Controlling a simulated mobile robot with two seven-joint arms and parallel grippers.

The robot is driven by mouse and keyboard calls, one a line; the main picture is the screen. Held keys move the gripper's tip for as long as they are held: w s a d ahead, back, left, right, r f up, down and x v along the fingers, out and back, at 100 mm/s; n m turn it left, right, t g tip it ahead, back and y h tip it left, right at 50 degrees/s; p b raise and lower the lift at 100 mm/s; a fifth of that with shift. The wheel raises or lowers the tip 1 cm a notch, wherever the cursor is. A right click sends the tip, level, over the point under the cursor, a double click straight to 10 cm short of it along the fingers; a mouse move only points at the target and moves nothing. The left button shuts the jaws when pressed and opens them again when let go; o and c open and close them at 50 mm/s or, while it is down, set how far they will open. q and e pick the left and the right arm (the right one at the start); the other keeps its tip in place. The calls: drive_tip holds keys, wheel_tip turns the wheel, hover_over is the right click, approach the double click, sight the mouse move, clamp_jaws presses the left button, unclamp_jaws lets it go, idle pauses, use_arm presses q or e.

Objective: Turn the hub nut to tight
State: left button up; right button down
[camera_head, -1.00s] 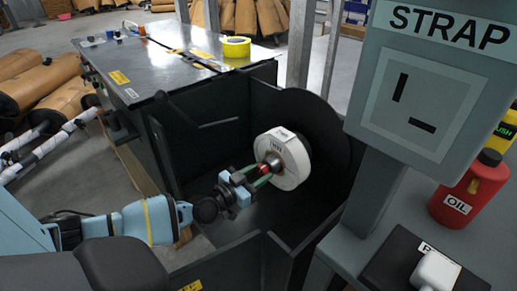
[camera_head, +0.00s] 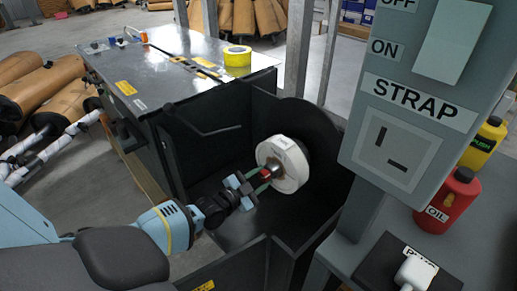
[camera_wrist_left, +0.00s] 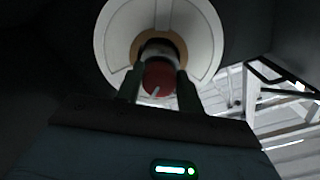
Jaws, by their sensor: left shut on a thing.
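The hub nut (camera_head: 265,174) is a small red knob at the centre of a white round roll (camera_head: 290,165) in a black open-topped bay. My left gripper (camera_head: 260,181) reaches in from the left, its green fingers shut on the nut. In the left wrist view the red nut (camera_wrist_left: 159,78) has a pale line on its face, slanting up to the right. The fingers stand on both sides of it, in front of the white roll (camera_wrist_left: 110,30). My right gripper is not in view.
The black bay wall (camera_head: 262,262) stands close in front of my left arm. A grey control post with a STRAP panel (camera_head: 405,145) is at the right. Yellow tape (camera_head: 237,62) lies on the cabinet top.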

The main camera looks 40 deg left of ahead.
use_arm(q)
drive_tip(key=m+p, duration=0.1)
drive_tip(key=m, duration=0.1)
drive_tip(key=shift+r+m, duration=0.1)
drive_tip(key=shift+m, duration=0.3)
drive_tip(key=m, duration=0.3)
drive_tip(key=shift+p, duration=0.35)
drive_tip(key=shift+m, duration=1.2)
